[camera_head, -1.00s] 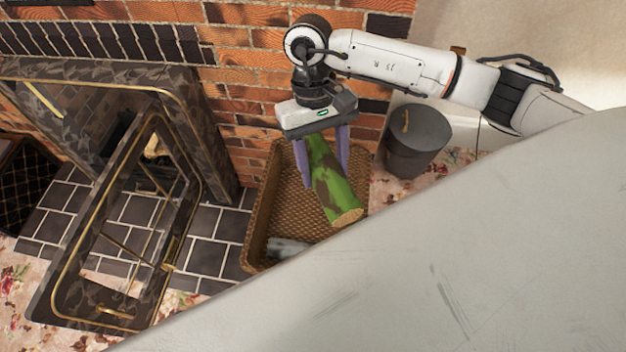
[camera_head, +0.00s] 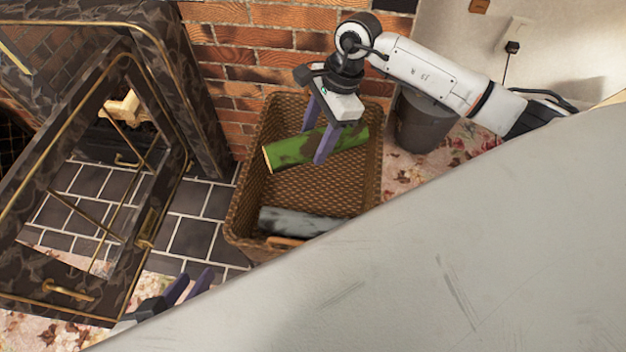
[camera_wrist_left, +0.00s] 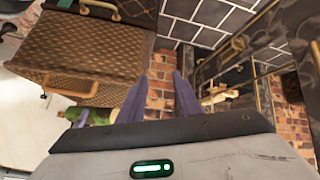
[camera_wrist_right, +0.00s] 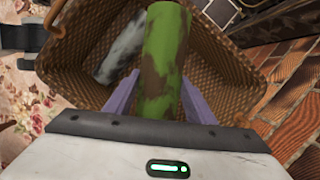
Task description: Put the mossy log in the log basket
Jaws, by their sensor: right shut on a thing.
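The mossy log (camera_head: 290,152) is green with brown patches. My right gripper (camera_head: 314,146) is shut on it and holds it crosswise over the far part of the brown wicker log basket (camera_head: 315,188). In the right wrist view the log (camera_wrist_right: 165,55) lies between the purple fingers, with the basket (camera_wrist_right: 225,70) around and beneath it. I cannot tell whether the log touches the basket. My left gripper (camera_head: 190,285) is empty at the lower left, with its fingers apart; the basket (camera_wrist_left: 75,55) is at the upper left of its wrist view.
A grey log (camera_head: 300,220) lies in the near part of the basket. A dark bucket (camera_head: 422,122) stands right of it. The open fireplace door (camera_head: 60,285) stands to the left, with dark tiles (camera_head: 200,235) between. A large pale surface hides the lower right.

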